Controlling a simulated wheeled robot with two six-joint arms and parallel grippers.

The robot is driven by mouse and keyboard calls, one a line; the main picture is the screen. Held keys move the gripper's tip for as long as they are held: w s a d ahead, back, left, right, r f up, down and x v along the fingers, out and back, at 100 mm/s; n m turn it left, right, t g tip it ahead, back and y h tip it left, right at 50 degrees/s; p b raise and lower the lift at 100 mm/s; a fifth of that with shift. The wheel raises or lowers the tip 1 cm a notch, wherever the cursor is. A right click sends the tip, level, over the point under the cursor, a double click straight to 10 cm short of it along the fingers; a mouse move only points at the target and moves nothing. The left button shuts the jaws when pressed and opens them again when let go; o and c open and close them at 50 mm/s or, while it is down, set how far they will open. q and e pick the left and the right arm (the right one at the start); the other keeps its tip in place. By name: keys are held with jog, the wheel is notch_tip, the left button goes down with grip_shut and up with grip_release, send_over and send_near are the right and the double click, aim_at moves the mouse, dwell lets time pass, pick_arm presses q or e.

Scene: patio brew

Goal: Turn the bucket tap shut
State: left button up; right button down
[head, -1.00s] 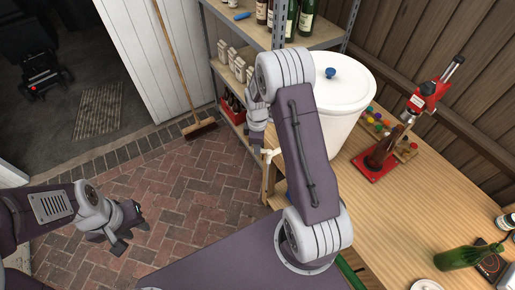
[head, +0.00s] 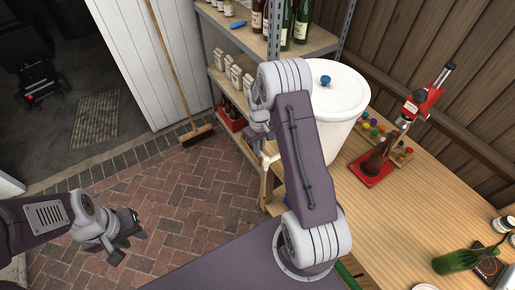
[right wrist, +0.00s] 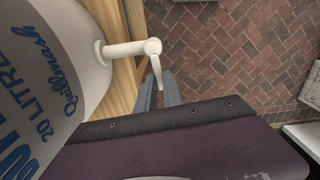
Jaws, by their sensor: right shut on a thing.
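The white bucket (head: 338,110) with a lid and blue knob stands at the back left of the wooden bench. In the right wrist view, the bucket (right wrist: 85,75) carries blue lettering, and its white tap (right wrist: 125,49) juts out sideways. The tap's lever (right wrist: 156,68) points down in the picture. My right gripper (right wrist: 160,84) is shut on the lever's end, one finger on each side. In the head view my right arm partly hides the tap (head: 269,159). My left gripper (head: 128,238) hangs over the brick floor, away from the bucket; its jaw opening is unclear.
A shelf (head: 285,45) with bottles and cartons stands behind the bucket. A red bottle capper (head: 375,168) and a green bottle (head: 458,262) are on the bench (head: 400,220). A broom (head: 196,135) leans on the white wall.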

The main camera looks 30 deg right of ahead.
jog(key=shift+d+m, duration=0.25)
jog(key=shift+m, duration=0.25)
jog(key=c, duration=1.5)
grip_release()
jog(key=shift+r, duration=0.15)
notch_tip(320, 180, up, 9)
jog(key=shift+f+b, duration=0.1)
jog(key=shift+b, duration=0.6)
